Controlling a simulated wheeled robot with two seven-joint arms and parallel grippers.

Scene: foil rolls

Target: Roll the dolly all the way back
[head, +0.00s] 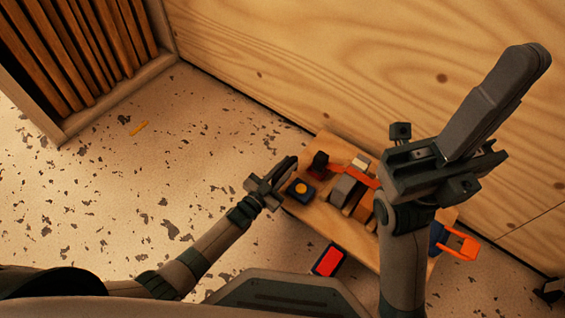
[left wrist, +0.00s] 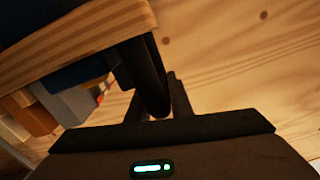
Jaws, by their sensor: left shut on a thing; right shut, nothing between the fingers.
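A pale wooden board (head: 325,215), possibly the dolly, lies low beside the plywood wall. It carries several coloured fixtures, and my right arm hides part of it. No wheels can be made out. My left gripper (head: 289,164) is at the board's left end, beside a blue block with a yellow round top (head: 301,189). In the left wrist view, its fingers close on a dark curved piece (left wrist: 150,75) next to the board's plywood edge (left wrist: 80,42); what it belongs to is unclear. My right gripper (head: 533,62) is shut and empty, raised above the board's right part.
A plywood wall (head: 300,60) runs along the back. A slatted wooden unit (head: 85,50) stands at upper left. A red-faced box (head: 328,260) is at the board's front edge and an orange handle (head: 460,246) at its right. The speckled floor (head: 130,190) at left is largely clear.

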